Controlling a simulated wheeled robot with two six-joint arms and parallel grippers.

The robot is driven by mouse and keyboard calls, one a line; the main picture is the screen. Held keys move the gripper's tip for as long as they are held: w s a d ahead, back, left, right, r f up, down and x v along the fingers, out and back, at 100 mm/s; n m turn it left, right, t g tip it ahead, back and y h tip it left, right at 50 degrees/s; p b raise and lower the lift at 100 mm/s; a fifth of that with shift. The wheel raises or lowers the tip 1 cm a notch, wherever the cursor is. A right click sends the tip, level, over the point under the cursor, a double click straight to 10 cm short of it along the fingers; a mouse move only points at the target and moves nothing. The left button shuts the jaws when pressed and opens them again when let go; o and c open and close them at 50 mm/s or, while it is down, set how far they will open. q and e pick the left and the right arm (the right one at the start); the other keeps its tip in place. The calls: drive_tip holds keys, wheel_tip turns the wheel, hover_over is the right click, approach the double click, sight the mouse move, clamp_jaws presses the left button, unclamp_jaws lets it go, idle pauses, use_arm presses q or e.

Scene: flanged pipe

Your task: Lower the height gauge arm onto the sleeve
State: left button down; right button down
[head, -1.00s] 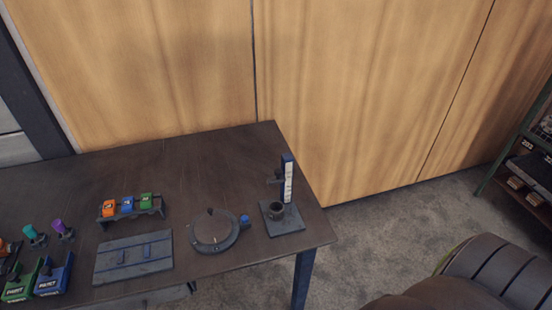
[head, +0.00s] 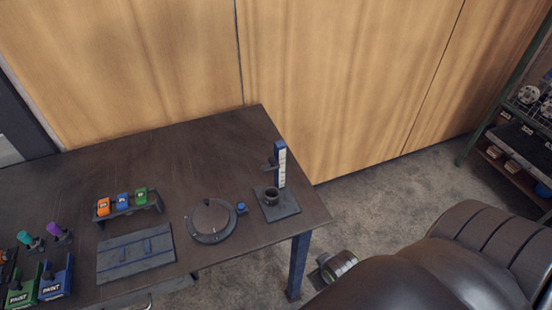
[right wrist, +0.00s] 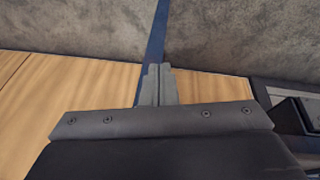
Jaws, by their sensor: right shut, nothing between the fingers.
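The height gauge stands near the table's right end in the head view, with a blue and white upright post (head: 281,165) on a square dark base plate (head: 287,207). Its short dark arm (head: 269,164) sticks out to the left of the post, above and apart from the sleeve. The dark round sleeve (head: 271,197) stands upright on the base plate. My right gripper (right wrist: 159,70) is shut and empty in the right wrist view, with no gauge or sleeve there. In the head view my right arm is low at the right, beside the table. My left gripper is out of view.
Left of the gauge are a round turntable (head: 212,219), a small blue knob (head: 241,208), a grey slotted plate (head: 137,255), a rack of coloured blocks (head: 128,206) and labelled bins (head: 55,277). A blue table leg (head: 299,264) is near my right arm. The table's back is clear.

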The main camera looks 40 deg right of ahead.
drive_tip(key=w+r+t, duration=0.2)
drive_tip(key=w+r, duration=0.2)
drive_tip(key=r, duration=0.6)
wheel_tip(320, 180, up, 18)
drive_tip(key=m+t+h+p, duration=0.2)
drive_tip(key=t+p, duration=0.2)
drive_tip(key=t, duration=0.5)
hover_over(271, 164)
drive_tip(key=s, duration=0.2)
drive_tip(key=shift+w+d+f+p, duration=0.15)
drive_tip(key=shift+f+p, duration=0.2)
drive_tip(key=shift+f, duration=1.8)
